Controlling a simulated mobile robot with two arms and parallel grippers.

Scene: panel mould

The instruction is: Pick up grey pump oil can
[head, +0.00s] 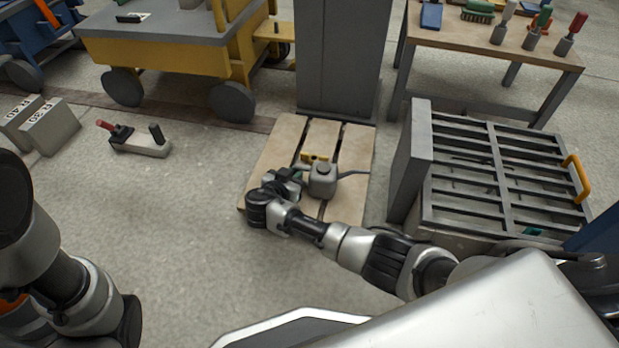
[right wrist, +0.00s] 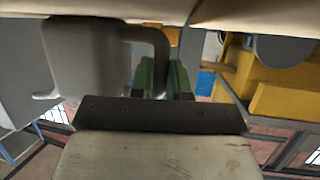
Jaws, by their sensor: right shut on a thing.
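The grey pump oil can (head: 323,183) is upright at the wooden pallet, with a thin spout pointing right in the head view. My right gripper (head: 287,182) reaches it from the left. In the right wrist view the can's body (right wrist: 85,60) appears inverted, with its handle (right wrist: 154,38) beside it. The green-padded fingers of my right gripper (right wrist: 161,78) are shut on that handle. I cannot tell whether the can's base touches the boards. My left arm shows at the left edge; its gripper is out of view.
The pallet (head: 268,163) lies before a grey column (head: 340,55). A yellow object (head: 314,158) is behind the can. A slatted metal frame (head: 420,150) stands right, a yellow cart (head: 175,50) back left.

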